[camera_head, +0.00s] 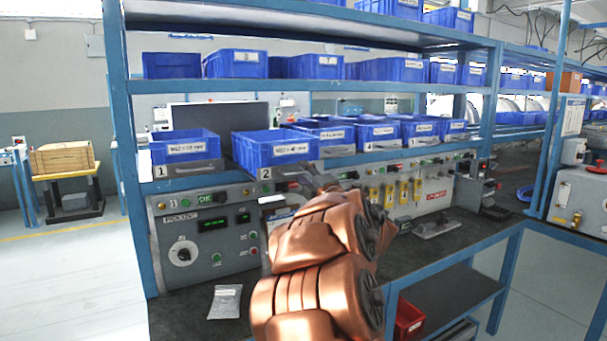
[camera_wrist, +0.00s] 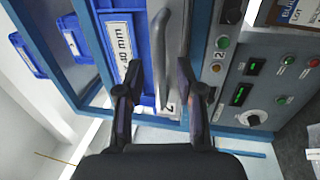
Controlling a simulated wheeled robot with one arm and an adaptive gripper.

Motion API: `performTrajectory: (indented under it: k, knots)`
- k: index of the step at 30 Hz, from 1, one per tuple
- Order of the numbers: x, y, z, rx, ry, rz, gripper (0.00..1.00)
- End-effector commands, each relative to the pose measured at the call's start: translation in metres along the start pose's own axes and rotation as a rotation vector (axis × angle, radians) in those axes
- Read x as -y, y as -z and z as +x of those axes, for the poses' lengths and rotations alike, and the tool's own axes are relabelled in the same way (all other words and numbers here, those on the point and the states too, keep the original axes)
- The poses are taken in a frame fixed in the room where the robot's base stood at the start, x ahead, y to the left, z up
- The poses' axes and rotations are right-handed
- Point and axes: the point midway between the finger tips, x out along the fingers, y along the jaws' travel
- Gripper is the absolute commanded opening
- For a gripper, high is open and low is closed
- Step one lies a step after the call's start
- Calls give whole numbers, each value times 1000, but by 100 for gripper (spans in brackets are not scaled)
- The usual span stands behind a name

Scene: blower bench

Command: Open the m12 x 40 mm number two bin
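The number two bin (camera_head: 262,147) is a blue bin with a white label on its front, standing in the shelf row above the control panels. A grey tray front (camera_head: 300,170) with a "2" plate shows below it. In the wrist view the bin (camera_wrist: 158,45) appears turned sideways, with a label ending in "40 mm" and a grey curved handle (camera_wrist: 164,60) along its front. My gripper (camera_wrist: 163,92) is open, with one dark finger on each side of the handle's lower end. I cannot tell whether either finger touches it. In the head view my gripper (camera_head: 318,182) is near the tray front, partly hidden by my copper-coloured arm.
Bin one (camera_head: 185,147) stands to the left, and several more blue bins continue to the right. Control panels (camera_head: 208,232) with knobs and displays lie below the shelf. A blue upright post (camera_head: 124,160) stands left of bin one. A paper (camera_head: 225,301) lies on the bench.

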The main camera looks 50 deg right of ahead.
Motion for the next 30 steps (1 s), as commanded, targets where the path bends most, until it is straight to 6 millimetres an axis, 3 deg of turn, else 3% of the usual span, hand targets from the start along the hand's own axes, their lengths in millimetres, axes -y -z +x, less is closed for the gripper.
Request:
performTrajectory:
  k: [18, 24, 30]
  knots:
    - [0, -1, -94, 4, 0, -1, 37]
    - [0, -1, -109, 3, 1, -1, 37]
    - [0, 0, -111, 1, 1, 0, 37]
